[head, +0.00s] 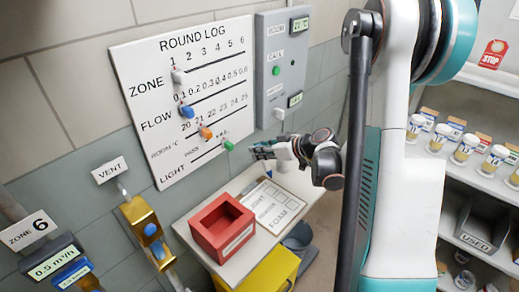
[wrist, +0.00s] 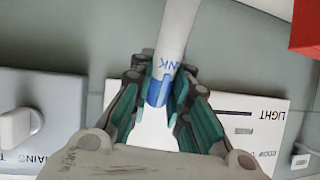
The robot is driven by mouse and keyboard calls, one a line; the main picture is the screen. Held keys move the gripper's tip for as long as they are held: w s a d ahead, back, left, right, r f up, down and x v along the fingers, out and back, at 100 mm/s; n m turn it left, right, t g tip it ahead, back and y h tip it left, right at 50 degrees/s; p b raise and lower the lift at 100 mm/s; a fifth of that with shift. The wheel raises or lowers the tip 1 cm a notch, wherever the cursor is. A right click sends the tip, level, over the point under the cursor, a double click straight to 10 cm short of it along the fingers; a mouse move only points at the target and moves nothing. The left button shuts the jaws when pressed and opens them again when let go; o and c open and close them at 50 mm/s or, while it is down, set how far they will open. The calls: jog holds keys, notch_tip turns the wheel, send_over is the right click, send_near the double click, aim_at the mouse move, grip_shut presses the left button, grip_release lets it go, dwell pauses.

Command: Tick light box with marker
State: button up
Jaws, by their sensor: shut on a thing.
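The white ROUND LOG board (head: 150,110) hangs on the wall with rows for zone, flow, room °C and light. The LIGHT row is at its bottom, with a green piece (head: 228,145) at the right end. My gripper (head: 262,152) is just right of the board's lower right corner. In the wrist view my gripper (wrist: 158,95) is shut on a white marker (wrist: 177,30) with a blue end and part of a label reading NK. The board's LIGHT part (wrist: 270,115) shows right of the fingers, with a dark line and small marks. Whether the marker touches the board cannot be told.
A grey panel (head: 283,65) with displays is right of the board. Shelves of jars are at right.

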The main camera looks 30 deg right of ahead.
jog(key=shift+f+b, duration=1.55)
jog(key=shift+f, duration=1.15)
jog(key=shift+f+b, duration=0.55)
jog(key=shift+f, duration=0.1)
jog(key=shift+s+d, duration=0.1)
jog(key=shift+d, duration=0.1)
jog(key=shift+s+d, duration=0.15)
jog(key=shift+d, duration=0.1)
jog(key=shift+a+b, duration=0.25)
jog(key=shift+b, duration=0.05)
jog(key=shift+w+a, duration=0.35)
jog(key=shift+w+a, duration=0.2)
jog(key=shift+a, duration=0.2)
jog(key=shift+s+d+b, duration=0.25)
jog(key=shift+d+b, duration=0.05)
jog(key=shift+d, duration=0.45)
